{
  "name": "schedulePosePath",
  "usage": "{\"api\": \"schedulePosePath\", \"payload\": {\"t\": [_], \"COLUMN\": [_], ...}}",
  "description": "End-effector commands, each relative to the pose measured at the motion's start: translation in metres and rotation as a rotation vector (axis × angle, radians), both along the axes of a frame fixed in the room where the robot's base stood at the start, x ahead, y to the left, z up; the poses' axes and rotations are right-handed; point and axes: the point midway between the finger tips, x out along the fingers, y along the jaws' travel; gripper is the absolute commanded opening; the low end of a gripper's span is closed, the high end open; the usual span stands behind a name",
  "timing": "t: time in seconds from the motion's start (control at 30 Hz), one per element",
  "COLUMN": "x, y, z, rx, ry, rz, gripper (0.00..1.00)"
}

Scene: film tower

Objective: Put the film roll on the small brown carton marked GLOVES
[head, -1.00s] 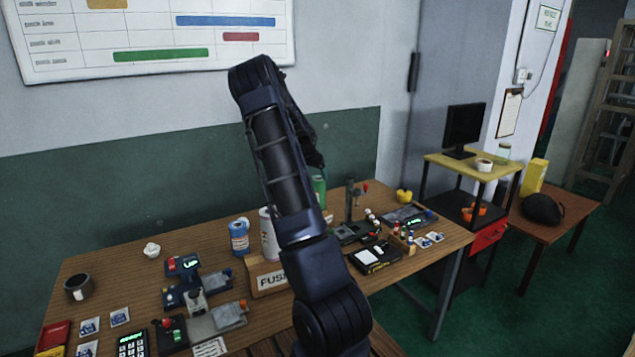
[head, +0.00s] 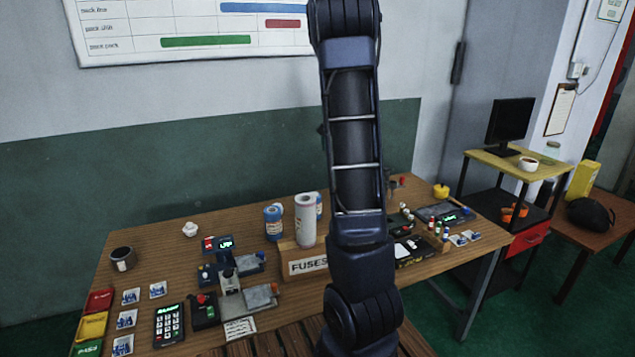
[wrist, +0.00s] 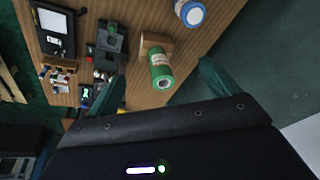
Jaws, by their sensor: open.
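My gripper (wrist: 160,90) is open in the wrist view, its two teal fingers wide apart. A green roll (wrist: 160,72) with a pale label shows beyond and between the fingertips, apart from them. A small brown carton (wrist: 153,42) is right beside it; its marking is not readable. In the head view, a white roll (head: 306,221) stands at a brown carton marked FUSES (head: 307,265), with a blue-labelled roll (head: 273,222) to its left. I cannot tell which roll is the film roll. No GLOVES marking is readable. My arm hides part of the bench and my gripper in the head view.
The wooden bench (head: 165,233) holds a mug (head: 122,259), a keypad device (head: 169,325), a blue machine (head: 232,268) and several small cards. Small bottles and a black case (head: 412,250) are right of my arm. A yellow-topped cart (head: 515,163) stands beyond the bench's right end.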

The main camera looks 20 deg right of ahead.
Motion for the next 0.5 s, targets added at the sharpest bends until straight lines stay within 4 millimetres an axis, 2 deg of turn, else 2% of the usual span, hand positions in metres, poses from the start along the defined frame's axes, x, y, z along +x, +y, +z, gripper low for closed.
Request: {"api": "schedulePosePath", "payload": {"t": [0.03, 0.2, 0.5], "x": [-0.012, -0.051, -0.128], "y": [0.012, 0.05, 0.113], "z": [0.01, 0.034, 0.069], "rx": [0.013, 0.041, 0.053], "ry": [-0.009, -0.026, -0.058], "rz": [0.03, 0.144, 0.352], "gripper": [0.87, 0.87, 0.87]}}
